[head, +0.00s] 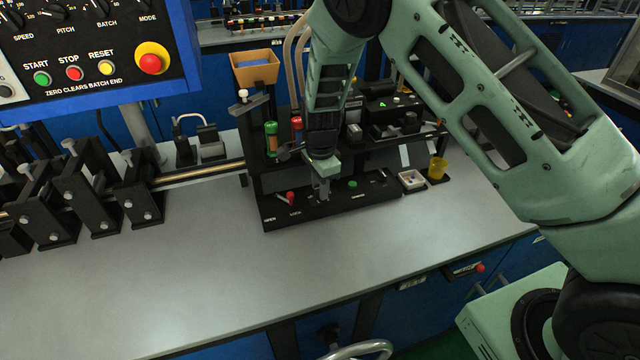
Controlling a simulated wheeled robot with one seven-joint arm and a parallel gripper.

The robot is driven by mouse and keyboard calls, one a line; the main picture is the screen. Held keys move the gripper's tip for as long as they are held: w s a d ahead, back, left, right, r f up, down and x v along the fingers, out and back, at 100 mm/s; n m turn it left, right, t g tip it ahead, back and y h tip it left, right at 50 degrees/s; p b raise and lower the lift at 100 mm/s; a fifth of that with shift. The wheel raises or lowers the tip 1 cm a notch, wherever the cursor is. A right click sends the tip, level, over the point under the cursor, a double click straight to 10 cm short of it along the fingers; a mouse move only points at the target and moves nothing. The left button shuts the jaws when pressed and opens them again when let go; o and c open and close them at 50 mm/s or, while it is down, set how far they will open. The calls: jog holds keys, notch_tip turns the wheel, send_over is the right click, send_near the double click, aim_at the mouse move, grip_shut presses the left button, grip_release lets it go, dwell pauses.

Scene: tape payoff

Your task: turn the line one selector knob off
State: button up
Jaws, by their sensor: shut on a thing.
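My gripper (323,187) reaches down to the black control panel (375,194) at the front of the black machine on the bench. Its fingers are shut on a small knob, which I take for the line one selector knob, between a red-tipped lever (290,198) and a green button (352,184). The knob is mostly hidden by the fingers, so I cannot tell which way it points. The panel's white labels are too small to read fully at the knob.
A blue-framed console (100,95) with buttons and dials hangs at upper left. Black brackets (135,190) and a rail stand on the left. The front of the bench (190,280) is clear.

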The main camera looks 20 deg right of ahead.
dwell(0.3)
jog(key=o, duration=1)
jog(key=shift+c, duration=0.2)
jog(key=shift+r, duration=0.1)
notch_tip(320, 180, up, 17)
jog(key=b, duration=0.2)
jog(key=shift+s+r, duration=0.15)
